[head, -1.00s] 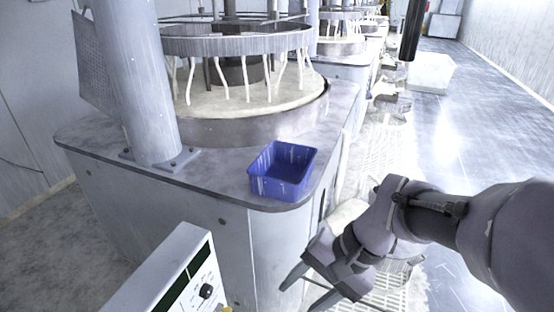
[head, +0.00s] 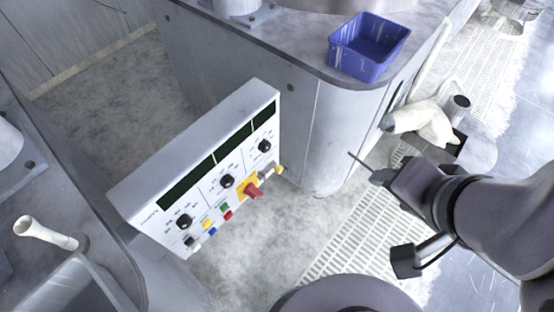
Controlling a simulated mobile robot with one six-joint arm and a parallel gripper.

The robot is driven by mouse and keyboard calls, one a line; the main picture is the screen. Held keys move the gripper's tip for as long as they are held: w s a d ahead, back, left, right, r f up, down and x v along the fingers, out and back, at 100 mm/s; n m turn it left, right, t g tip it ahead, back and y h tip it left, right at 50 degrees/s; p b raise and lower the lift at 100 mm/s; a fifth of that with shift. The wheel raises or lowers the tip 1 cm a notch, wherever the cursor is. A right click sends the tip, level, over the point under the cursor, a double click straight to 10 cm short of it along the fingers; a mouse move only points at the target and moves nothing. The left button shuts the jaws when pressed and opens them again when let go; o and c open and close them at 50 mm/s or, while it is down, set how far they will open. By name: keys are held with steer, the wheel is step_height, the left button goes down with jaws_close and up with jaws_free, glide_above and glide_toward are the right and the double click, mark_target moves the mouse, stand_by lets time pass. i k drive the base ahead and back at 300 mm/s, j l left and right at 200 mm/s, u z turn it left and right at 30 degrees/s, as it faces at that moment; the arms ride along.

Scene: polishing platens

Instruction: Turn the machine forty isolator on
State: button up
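The control panel (head: 196,176) is a pale box with dark display strips, standing left of centre in the head view. A red rotary handle on a yellow plate, which looks like the isolator (head: 252,189), sits low on its face. The handle's on or off position is too small to read, and so is any machine number. My gripper (head: 378,208) is to the right of the panel, clear of the isolator. Its fingers are spread apart with nothing between them.
Black knobs (head: 227,181) and small coloured buttons (head: 224,208) surround the isolator. A blue bin (head: 368,47) stands on the machine's top (head: 290,50) behind. A white pipe-like part (head: 425,122) lies near my arm. Bare floor (head: 250,255) lies before the panel.

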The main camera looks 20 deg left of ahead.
mark_target(252, 190)
steer(key=k+u, duration=0.15)
steer(key=u, duration=1.6)
steer(key=z, duration=0.45)
